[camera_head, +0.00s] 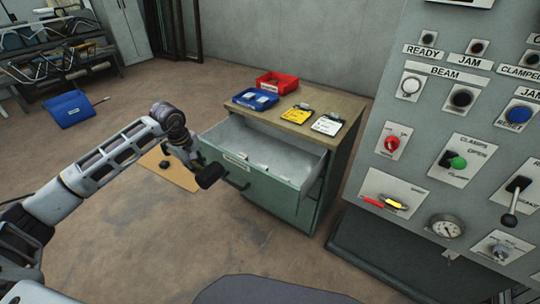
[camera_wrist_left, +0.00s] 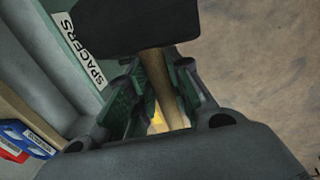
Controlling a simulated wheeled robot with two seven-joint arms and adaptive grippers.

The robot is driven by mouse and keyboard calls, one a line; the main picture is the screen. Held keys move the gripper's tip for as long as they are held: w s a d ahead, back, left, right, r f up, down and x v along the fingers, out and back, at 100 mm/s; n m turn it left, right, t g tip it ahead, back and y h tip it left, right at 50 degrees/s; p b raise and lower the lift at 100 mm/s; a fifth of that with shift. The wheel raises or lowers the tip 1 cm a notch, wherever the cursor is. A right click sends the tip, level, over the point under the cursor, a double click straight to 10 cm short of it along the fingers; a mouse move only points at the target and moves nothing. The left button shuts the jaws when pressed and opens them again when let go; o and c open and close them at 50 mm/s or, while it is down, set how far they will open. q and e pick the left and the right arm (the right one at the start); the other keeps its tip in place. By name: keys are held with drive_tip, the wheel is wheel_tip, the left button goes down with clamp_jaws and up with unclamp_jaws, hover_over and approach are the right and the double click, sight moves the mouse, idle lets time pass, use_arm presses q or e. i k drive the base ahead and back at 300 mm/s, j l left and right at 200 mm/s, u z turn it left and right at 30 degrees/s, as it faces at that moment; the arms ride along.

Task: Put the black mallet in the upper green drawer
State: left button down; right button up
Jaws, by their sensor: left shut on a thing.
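The black mallet shows its dark head (camera_head: 210,176) in the head view, just in front of the upper green drawer (camera_head: 262,180). In the left wrist view the mallet head (camera_wrist_left: 125,25) is at the top and its wooden handle (camera_wrist_left: 160,82) runs down between the fingers. My left gripper (camera_wrist_left: 165,90) is shut on the handle. The upper drawer is pulled open and its visible inside looks empty. The gripper and mallet are at its front left, apparently outside it. The drawer's SPACERS label (camera_wrist_left: 85,48) shows beside the mallet. My right gripper is not in view.
On the cabinet top (camera_head: 298,128) stand a blue bin (camera_head: 254,101), a red bin (camera_head: 277,84) and yellow and white clipboards (camera_head: 328,124). A grey control panel (camera_head: 455,130) rises at the right. A tan board (camera_head: 172,170) lies on the floor beneath my arm.

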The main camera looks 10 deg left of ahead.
sight(251, 153)
drive_tip(key=i+l, duration=0.35)
drive_tip(key=i, duration=0.2)
drive_tip(key=i+l, duration=0.3)
drive_tip(key=i, duration=0.2)
